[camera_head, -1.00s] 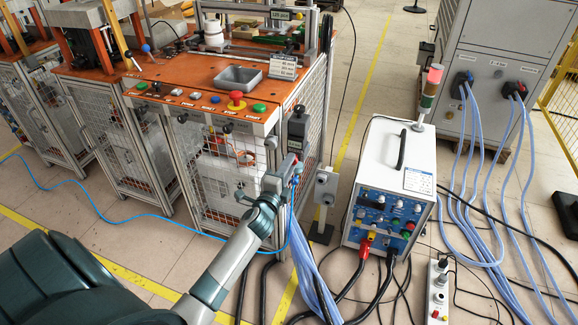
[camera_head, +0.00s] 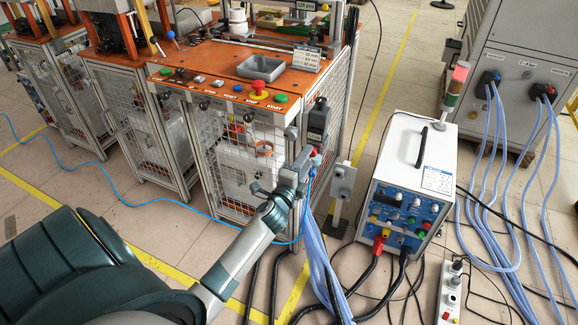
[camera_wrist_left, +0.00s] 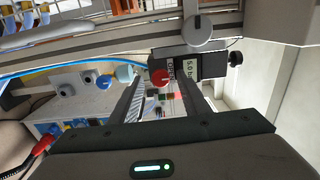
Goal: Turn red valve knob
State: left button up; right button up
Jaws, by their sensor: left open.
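The red valve knob (camera_wrist_left: 160,77) shows in the left wrist view, ahead of my left gripper and between its fingers in the picture. It sits beside a dark device with a white label (camera_wrist_left: 190,68). In the head view a small red spot at my gripper's tip (camera_head: 313,152) looks like the same knob, mostly hidden by the gripper. My left gripper (camera_head: 300,168) is open, near the right front corner post of the orange-topped bench. I cannot tell whether its fingers touch the knob. My right gripper is in neither view.
The orange bench (camera_head: 215,60) carries a grey tray (camera_head: 260,68) and a separate red push button (camera_head: 258,86). A white power unit (camera_head: 415,170) stands to the right. Pale blue hoses (camera_head: 318,260) and black cables run below my left arm across the floor.

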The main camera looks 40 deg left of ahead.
pick_arm(q)
jog(key=v, duration=1.6)
jog(key=shift+b, duration=0.4)
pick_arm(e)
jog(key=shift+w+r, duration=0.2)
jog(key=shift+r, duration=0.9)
pick_arm(q)
jog(key=shift+s+d, duration=0.1)
jog(key=shift+d, duration=0.05)
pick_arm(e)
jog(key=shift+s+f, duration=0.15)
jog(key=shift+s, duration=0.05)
